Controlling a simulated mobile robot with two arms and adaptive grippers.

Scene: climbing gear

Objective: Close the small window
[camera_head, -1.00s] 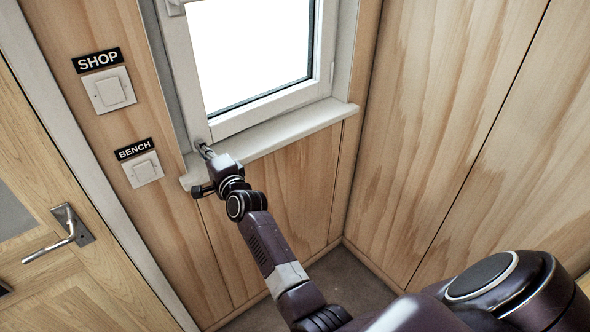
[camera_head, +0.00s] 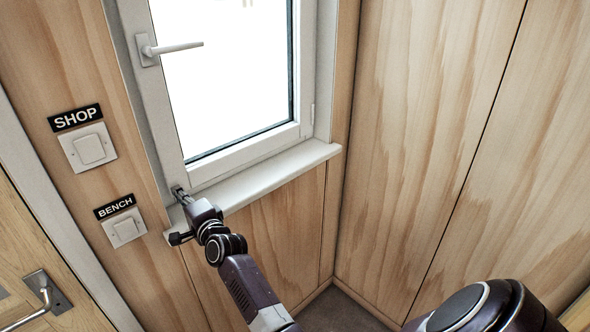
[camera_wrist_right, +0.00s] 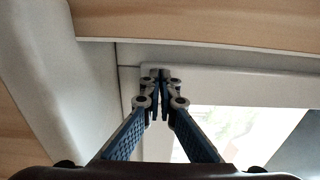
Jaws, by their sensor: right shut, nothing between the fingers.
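The small window has a white sash (camera_head: 240,157) around a bright pane, with a hinge at its right side. Its white handle (camera_head: 172,47) sits on the left side of the sash and points level to the right. My right gripper (camera_head: 179,190) is shut and empty at the sash's lower left corner, just above the sill. In the right wrist view, the shut fingertips (camera_wrist_right: 160,76) are at the corner of the white sash (camera_wrist_right: 240,84); whether they touch it is unclear. I cannot tell whether the sash sits flush in its frame. My left gripper is not in view.
The white sill (camera_head: 270,175) juts out below the window. Light switches labelled SHOP (camera_head: 89,148) and BENCH (camera_head: 124,229) are on the wall to the left. A wooden door with a metal handle (camera_head: 43,293) is at lower left. A wood-panelled wall closes the right side.

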